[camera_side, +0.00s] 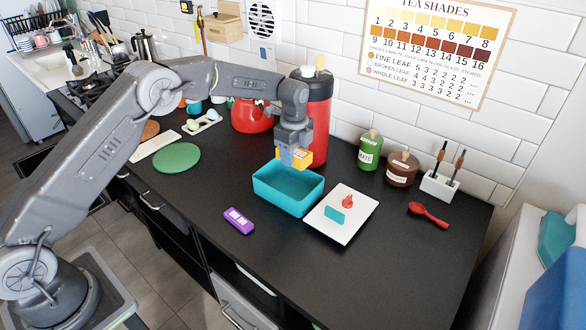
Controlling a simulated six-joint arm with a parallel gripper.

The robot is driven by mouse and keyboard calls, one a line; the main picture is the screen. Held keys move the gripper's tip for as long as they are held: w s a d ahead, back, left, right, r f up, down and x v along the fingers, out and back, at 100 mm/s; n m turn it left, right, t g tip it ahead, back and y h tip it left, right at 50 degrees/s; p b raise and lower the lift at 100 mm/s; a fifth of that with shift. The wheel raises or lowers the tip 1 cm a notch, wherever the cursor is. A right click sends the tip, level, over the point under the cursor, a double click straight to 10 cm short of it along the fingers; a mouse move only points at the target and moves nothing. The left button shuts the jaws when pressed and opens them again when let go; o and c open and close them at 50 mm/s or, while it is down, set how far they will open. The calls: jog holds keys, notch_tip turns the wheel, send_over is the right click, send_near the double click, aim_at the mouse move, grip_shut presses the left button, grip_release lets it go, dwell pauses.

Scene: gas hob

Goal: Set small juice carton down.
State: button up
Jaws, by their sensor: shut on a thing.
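My gripper (293,155) is shut on a small orange-yellow box, which I take as the small juice carton (302,156). The carton is held in the air and appears above the back edge of the teal open bin (288,203). My fingers hide part of the carton. Its exact height above the bin is hard to tell from this one view.
A white tray (359,216) holding a red piece and a teal piece is right of the bin. A purple pack (238,221) lies front left. A tall red canister (318,117) and red kettle (253,115) stand behind. The front right counter is clear.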

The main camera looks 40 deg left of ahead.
jog(key=shift+f, duration=1.9)
jog(key=shift+f, duration=0.4)
